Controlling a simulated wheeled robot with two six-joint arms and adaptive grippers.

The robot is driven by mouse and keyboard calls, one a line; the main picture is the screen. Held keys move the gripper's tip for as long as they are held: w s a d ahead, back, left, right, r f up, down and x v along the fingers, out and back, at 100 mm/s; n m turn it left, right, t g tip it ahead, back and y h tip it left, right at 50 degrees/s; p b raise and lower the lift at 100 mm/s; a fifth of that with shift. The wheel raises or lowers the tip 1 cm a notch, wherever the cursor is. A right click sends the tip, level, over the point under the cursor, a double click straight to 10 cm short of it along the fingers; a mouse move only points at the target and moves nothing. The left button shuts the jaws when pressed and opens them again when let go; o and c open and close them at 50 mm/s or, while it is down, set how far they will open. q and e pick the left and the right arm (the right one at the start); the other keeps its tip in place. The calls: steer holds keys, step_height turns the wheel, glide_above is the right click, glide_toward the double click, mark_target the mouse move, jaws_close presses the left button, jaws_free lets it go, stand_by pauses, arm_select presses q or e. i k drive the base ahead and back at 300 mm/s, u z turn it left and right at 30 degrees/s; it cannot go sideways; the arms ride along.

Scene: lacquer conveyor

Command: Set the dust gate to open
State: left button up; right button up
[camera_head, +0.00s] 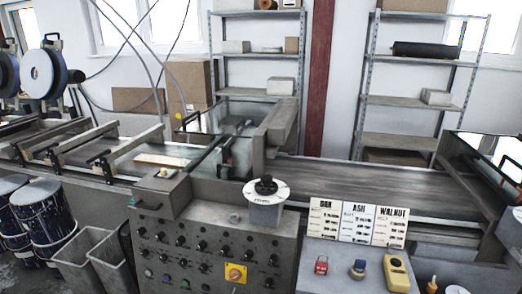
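No part in view is legibly marked as the dust gate, so I cannot tell which one it is or how it is set. A round white dial (264,199) with a black knob stands on the grey control panel (212,222); its lettering is too small to read. Below it the panel has several black knobs, coloured buttons and a yellow square switch (235,274). A lever with an orange tip (181,116) stands beside the glass-sided machine housing (240,118). Neither of my grippers is in view.
A belt conveyor (370,184) runs right of the housing. OAK, ASH and WALNUT cards (358,222) stand behind a red switch (321,265), a blue-black knob (358,268) and a yellow handheld device (397,273).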

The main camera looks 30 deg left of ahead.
mark_target(165, 173)
steer(key=u, duration=1.8)
